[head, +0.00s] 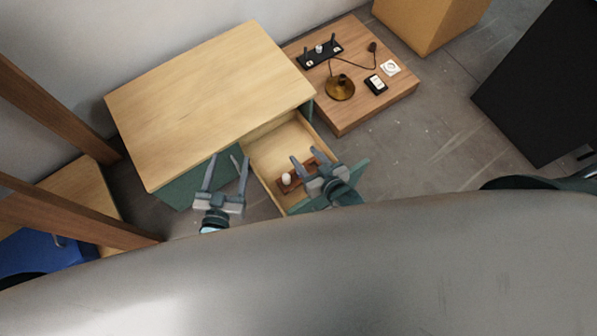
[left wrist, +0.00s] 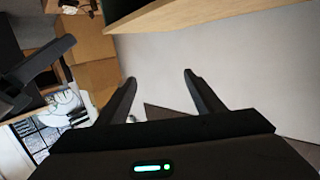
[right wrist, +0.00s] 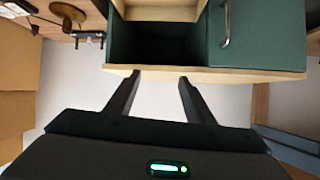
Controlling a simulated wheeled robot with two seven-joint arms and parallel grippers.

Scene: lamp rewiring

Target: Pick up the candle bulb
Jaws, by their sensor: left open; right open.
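A small white bulb-like piece (head: 287,179) stands on a brown wooden block (head: 283,187) inside the open drawer (head: 262,157). It is too small to tell whether it is the candle bulb. Another small white piece (head: 319,48) stands on a black holder (head: 330,53) on the low wooden table. My right gripper (head: 305,157) is open and empty above the drawer, right of the white piece, and hides part of the block. My left gripper (head: 227,160) is open and empty, left of the drawer by the desk's front. Neither wrist view clearly shows a bulb.
The wooden desk top (head: 210,95) is bare. The low table (head: 345,118) holds a brass lamp base (head: 340,87) with a cord, a black switch box (head: 375,84) and a white socket (head: 390,67). A cardboard box (head: 425,25) and black cabinet (head: 545,85) stand right.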

